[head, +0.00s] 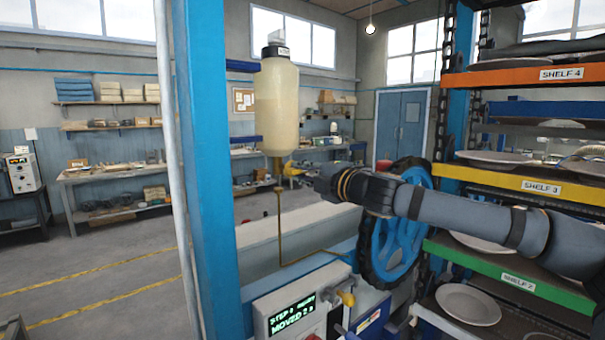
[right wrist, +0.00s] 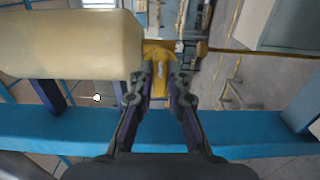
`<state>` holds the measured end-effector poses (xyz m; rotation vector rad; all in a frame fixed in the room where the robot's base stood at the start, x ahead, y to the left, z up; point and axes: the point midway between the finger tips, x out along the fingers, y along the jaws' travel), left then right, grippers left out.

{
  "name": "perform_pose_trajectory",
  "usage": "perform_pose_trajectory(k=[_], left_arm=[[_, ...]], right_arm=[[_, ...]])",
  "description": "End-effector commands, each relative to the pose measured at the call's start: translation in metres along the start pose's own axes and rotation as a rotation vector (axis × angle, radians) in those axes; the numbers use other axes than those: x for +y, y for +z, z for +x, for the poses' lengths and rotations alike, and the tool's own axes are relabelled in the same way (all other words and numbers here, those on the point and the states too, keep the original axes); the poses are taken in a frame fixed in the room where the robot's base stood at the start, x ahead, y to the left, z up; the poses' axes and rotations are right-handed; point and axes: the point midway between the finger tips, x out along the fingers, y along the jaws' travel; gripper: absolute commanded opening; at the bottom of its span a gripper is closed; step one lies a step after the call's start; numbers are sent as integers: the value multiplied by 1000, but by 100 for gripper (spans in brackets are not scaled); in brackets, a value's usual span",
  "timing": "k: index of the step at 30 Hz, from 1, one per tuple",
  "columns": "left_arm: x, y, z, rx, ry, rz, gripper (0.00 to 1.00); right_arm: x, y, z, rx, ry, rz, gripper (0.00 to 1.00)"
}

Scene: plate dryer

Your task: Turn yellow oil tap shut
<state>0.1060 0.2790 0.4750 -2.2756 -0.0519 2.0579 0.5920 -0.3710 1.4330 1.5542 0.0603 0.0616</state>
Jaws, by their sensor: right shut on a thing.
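The yellow oil tap (head: 292,168) sits under the cream oil bottle (head: 277,110), which hangs upright with a dark cap on top. My right gripper (head: 308,173) reaches in from the right at the tap's height. In the right wrist view the fingers of my right gripper (right wrist: 160,88) are shut on the tap's yellow handle (right wrist: 158,62), with the bottle (right wrist: 70,45) just to the left. A thin pipe (head: 279,215) runs down from the tap. My left gripper is not in view.
A blue post (head: 207,150) stands left of the bottle. A large blue handwheel (head: 395,235) is below my right arm. Racks of plates with an orange shelf (head: 520,75) stand at the right. A display panel (head: 292,312) is at the bottom.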

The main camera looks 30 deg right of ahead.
Motion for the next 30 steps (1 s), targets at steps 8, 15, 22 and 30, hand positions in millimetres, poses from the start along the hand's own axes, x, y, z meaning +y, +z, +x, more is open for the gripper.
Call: perform_pose_trajectory(k=[8, 15, 22, 30], left_arm=[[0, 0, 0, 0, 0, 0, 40], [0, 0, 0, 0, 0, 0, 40], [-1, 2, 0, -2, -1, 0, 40], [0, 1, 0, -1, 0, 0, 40]], right_arm=[[-2, -1, 0, 2, -2, -1, 27], [-1, 0, 0, 1, -1, 0, 38], [4, 1, 0, -2, -1, -3, 38], [48, 2, 0, -4, 2, -12, 40]])
